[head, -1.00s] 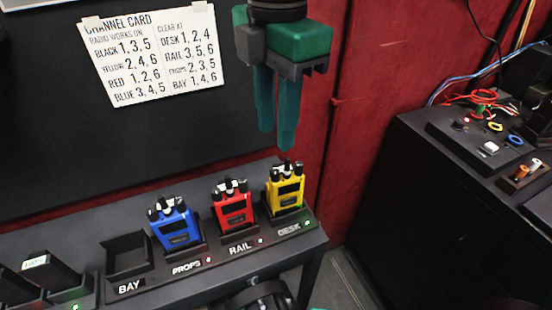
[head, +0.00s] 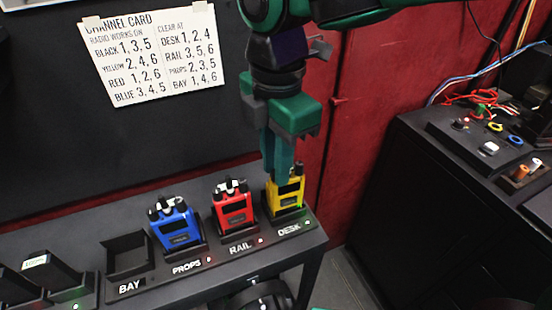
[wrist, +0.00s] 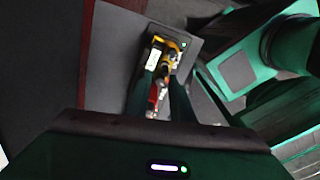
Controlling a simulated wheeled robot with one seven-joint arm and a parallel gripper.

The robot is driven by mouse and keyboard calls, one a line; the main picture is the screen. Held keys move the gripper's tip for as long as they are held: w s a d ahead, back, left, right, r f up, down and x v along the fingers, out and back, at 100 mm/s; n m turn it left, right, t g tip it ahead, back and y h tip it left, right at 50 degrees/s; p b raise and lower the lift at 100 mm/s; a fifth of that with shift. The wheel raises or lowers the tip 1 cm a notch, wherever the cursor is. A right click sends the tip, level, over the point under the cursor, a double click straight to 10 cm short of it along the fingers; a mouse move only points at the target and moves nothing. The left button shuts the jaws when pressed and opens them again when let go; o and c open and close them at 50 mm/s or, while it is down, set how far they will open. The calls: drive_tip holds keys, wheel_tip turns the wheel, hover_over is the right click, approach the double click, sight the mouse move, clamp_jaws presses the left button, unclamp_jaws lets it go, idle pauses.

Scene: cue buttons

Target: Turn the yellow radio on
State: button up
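The yellow radio (head: 287,198) stands upright in the DESK slot at the right end of the dark shelf. It has a dark screen and black knobs on top, partly hidden by my fingers. My gripper (head: 279,178) points down just over the radio's top, at its left side. In the wrist view the yellow radio (wrist: 171,46) shows beyond my two green fingers (wrist: 163,76). The fingers look apart, with part of the red radio showing between them. Whether a fingertip touches a knob is hard to tell. A green light (head: 308,222) shows by the DESK label.
The red radio (head: 232,205) stands at RAIL and the blue radio (head: 175,225) at PROPS, close to the left. The BAY slot (head: 128,255) is empty. A channel card (head: 150,52) hangs on the wall behind. A black cabinet (head: 440,190) with controls and wires stands at right.

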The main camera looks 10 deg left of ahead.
clamp_jaws()
drive_tip(key=m, duration=0.5)
drive_tip(key=shift+m, duration=0.3)
drive_tip(key=shift+o, duration=2.2)
unclamp_jaws()
drive_tip(key=shift+r, duration=0.15)
wheel_tip(320, 180, up, 10)
drive_tip(key=shift+r, duration=0.25)
drive_tip(key=shift+s, duration=0.1)
